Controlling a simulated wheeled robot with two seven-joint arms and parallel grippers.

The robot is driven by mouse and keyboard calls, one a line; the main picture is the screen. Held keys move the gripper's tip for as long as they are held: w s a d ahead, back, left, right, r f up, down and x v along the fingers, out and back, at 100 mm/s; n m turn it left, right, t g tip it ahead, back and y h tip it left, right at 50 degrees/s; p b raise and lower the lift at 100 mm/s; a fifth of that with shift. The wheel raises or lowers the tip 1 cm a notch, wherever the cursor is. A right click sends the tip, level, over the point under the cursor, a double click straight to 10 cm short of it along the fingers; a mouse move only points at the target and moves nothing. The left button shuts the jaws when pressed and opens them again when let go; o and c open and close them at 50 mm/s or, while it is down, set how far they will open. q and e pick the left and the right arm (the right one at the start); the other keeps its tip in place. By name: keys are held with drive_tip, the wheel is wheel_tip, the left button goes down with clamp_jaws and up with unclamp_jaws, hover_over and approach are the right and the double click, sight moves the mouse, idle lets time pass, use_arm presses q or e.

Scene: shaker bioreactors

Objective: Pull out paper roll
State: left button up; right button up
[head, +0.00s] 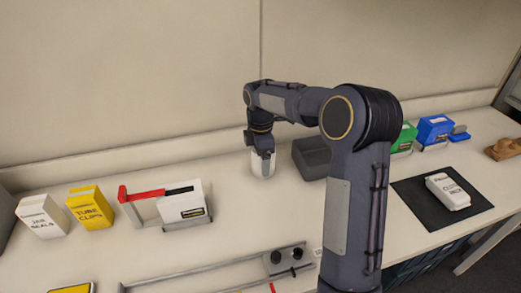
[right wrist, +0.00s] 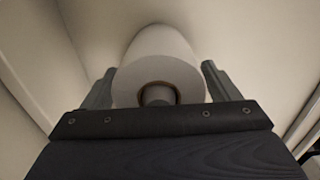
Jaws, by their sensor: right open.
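The white paper roll (head: 258,166) stands upright on the bench near the back wall. My right gripper (head: 263,158) is over it, pointing down, and partly hides it. In the right wrist view the roll (right wrist: 160,62) shows end-on with its hollow core and a grey post inside the core. The fingers of my right gripper (right wrist: 158,86) are open, one on each side of the roll. I cannot tell whether they touch it. My left gripper is not in view.
A dark grey bin (head: 311,158) stands just right of the roll. A white box (head: 184,206) with a red-handled tool, a yellow box (head: 90,207) and another white box (head: 42,216) stand left. A black mat (head: 412,199) with a white pack (head: 447,191) lies right.

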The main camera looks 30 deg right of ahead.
drive_tip(key=c, duration=1.1)
drive_tip(key=shift+r, duration=0.25)
drive_tip(key=shift+r+p, duration=0.35)
drive_tip(key=shift+p, duration=0.3)
drive_tip(key=shift+r+p, duration=0.35)
drive_tip(key=shift+r+p, duration=0.45)
drive_tip(key=shift+r, duration=0.1)
